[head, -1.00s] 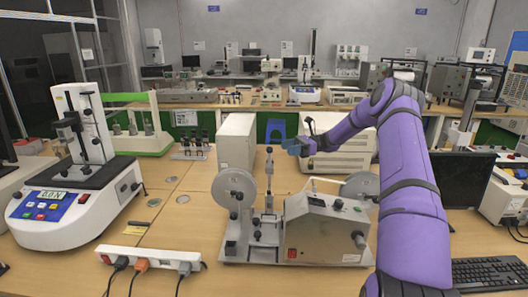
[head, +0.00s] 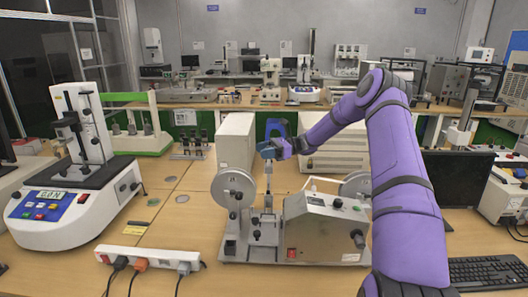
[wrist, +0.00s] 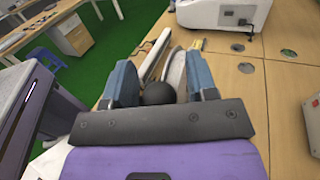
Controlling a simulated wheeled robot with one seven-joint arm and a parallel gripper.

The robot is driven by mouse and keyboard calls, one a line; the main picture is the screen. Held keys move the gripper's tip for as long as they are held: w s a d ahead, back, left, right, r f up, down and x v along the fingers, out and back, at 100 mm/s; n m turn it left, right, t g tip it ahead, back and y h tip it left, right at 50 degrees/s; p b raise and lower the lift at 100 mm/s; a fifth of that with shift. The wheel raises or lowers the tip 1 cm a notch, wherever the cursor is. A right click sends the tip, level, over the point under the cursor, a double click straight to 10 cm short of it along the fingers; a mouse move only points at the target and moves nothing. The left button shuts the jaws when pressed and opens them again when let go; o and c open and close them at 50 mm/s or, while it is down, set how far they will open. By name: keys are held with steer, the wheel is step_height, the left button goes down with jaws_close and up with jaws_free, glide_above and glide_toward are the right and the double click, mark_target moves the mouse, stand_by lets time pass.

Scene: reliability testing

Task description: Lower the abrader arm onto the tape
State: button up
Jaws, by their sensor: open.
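The tape abrasion tester (head: 325,226) stands on the wooden bench, with a pale reel (head: 233,188) on its left side. Its thin abrader arm (head: 268,182) stands upright, and its black ball knob (wrist: 158,93) shows in the wrist view. My gripper (head: 270,150) is at the top of this arm. In the wrist view my gripper (wrist: 160,85) is open, with its blue fingers on either side of the knob. I see room between knob and fingers; contact cannot be told. The tape itself is too small to make out.
A white power strip (head: 148,258) with plugs lies at the front left. A white test machine (head: 75,198) stands at the left. White boxes (head: 235,142) stand behind the tester. A monitor (head: 459,178) and keyboard (head: 488,271) are at the right.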

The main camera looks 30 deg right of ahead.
jaws_close()
steer(key=shift+s, duration=0.1)
steer(key=s+a+f+n+h, duration=0.3)
steer(key=s+a+f+n, duration=0.3)
steer(key=s, duration=0.5)
steer(key=shift+s+a+f, duration=0.4)
steer(key=shift+a+f, duration=0.6)
steer(key=shift+f, duration=0.7)
